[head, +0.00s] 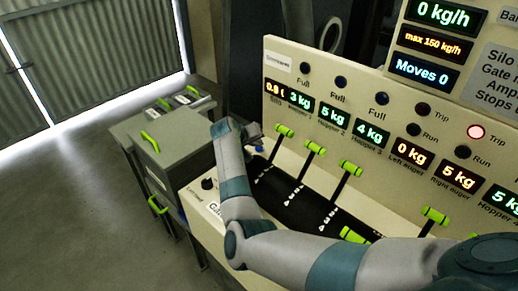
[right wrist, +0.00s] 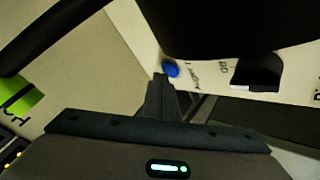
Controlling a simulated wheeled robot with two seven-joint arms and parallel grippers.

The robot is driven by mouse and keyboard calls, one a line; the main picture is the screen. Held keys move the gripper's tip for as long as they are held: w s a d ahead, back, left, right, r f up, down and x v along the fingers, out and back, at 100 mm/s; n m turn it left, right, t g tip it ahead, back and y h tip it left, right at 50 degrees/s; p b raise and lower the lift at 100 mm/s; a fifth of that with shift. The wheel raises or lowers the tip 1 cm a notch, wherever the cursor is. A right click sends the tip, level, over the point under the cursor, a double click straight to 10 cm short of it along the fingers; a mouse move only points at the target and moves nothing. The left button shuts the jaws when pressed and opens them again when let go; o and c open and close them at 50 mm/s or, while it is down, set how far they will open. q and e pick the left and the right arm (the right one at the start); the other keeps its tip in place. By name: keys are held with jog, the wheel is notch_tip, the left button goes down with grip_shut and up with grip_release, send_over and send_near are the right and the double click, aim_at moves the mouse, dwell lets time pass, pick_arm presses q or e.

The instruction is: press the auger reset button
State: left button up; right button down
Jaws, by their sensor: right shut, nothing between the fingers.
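The blue round auger reset button (right wrist: 170,69) shows in the right wrist view on a pale panel, beside partly legible dark lettering. In the head view a small blue spot, apparently the same button (head: 259,149), shows just below my right gripper (head: 255,132). My right gripper is shut and empty. In the right wrist view its dark fingers (right wrist: 160,86) point at the button, with the tips just short of its lower-left edge in the picture; whether they touch cannot be told. My left gripper is not in view.
Green-handled levers (head: 315,147) stand on the console right of the gripper. A display panel (head: 345,82) rises behind them, with a red Trip lamp (head: 475,131) lit. A black knob (head: 208,183) sits near my arm. A grey box (head: 172,150) with green handles stands left.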

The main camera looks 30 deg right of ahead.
aim_at(257, 150)
jog(key=shift+f, duration=0.55)
dwell(0.6)
jog(key=shift+r, duration=0.1)
jog(key=shift+r+p, duration=0.55)
jog(key=shift+r, duration=0.25)
jog(key=shift+r+p, duration=2.15)
jog(key=shift+r, duration=0.4)
jog(key=shift+f, duration=0.1)
